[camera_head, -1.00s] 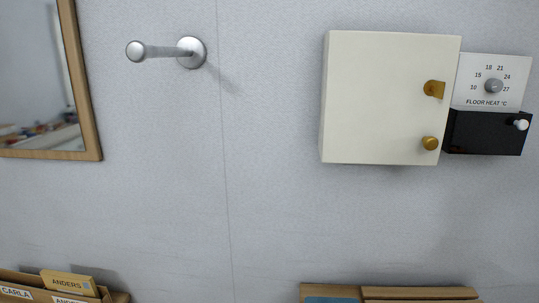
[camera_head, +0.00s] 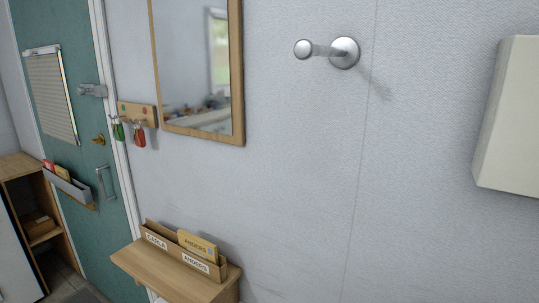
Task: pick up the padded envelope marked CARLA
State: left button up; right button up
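No envelope marked CARLA can be made out. A wooden letter holder (camera_head: 167,247) stands on a small wooden shelf (camera_head: 136,259) against the wall, low in the view. The left part of its front has a label reading CARLA (camera_head: 156,241). The right part has a label reading ANDERS (camera_head: 196,263). A yellow-tan envelope marked ANDERS (camera_head: 198,246) stands upright in the right part. The inside of the CARLA part is hidden by the front wall. Neither of my grippers is in view.
A teal door (camera_head: 88,150) on the left carries a grey bin (camera_head: 68,188) with a red item and others in it. A key rack (camera_head: 138,114), a framed mirror (camera_head: 196,70), a metal wall peg (camera_head: 328,51) and a cream wall box (camera_head: 510,118) hang on the wall. Wooden shelving (camera_head: 22,170) stands far left.

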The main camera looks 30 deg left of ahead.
aim_at(63, 173)
jog(key=j, duration=0.65)
jog(key=i+j+u, duration=0.1)
jog(key=j, duration=0.6)
jog(key=i+j, duration=0.1)
jog(key=j, duration=0.55)
jog(key=u, duration=0.05)
